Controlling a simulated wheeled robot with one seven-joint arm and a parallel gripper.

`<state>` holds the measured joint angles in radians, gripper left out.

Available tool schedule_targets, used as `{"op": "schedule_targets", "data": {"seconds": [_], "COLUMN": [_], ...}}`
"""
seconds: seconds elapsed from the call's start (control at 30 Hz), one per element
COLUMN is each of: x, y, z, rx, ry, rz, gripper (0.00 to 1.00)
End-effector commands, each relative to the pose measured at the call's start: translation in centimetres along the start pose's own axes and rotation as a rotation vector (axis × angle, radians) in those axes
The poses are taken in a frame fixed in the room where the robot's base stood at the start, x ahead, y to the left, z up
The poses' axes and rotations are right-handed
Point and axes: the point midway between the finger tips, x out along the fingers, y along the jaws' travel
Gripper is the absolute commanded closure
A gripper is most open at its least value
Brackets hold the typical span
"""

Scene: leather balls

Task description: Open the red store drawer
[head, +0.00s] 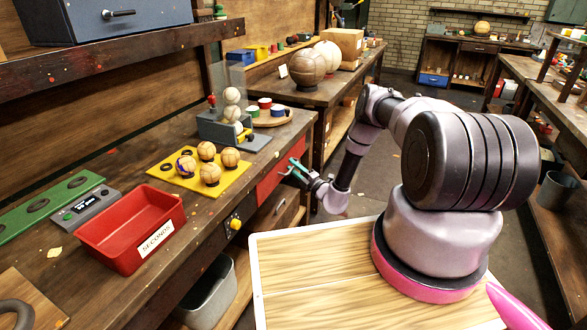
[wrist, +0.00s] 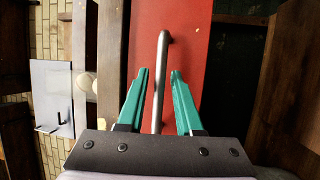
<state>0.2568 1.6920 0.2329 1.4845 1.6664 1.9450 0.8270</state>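The red store drawer (head: 268,183) is set in the front of the workbench, below its top edge, and looks shut. In the wrist view its red front (wrist: 190,55) fills the middle. A grey metal bar handle (wrist: 162,60) runs along it. My gripper (head: 292,170) is at the drawer front in the head view. In the wrist view its two teal fingers (wrist: 160,72) are open, one on each side of the handle. I see gaps between the fingers and the bar. The head view hides most of the handle behind my gripper.
The workbench top holds a red bin marked SECONDS (head: 130,228), a yellow tray (head: 200,178) with several leather balls, and a grey ball stand (head: 225,128). A grey bin (head: 208,295) stands below the bench. The aisle floor (head: 378,165) behind my arm is clear.

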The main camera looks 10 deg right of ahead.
Motion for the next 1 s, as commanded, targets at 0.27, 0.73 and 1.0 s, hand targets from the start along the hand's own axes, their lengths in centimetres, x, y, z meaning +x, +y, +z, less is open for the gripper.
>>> {"op": "schedule_targets", "data": {"seconds": [0.27, 0.73, 1.0], "x": [-0.02, -0.05, -0.06], "y": [0.0, -0.02, -0.03], "z": [0.0, -0.01, -0.01], "rx": [0.0, 0.0, 0.0], "ry": [0.0, 0.0, 0.0], "rz": [0.0, -0.001, -0.001], "gripper": [1.0, 1.0, 1.0]}}
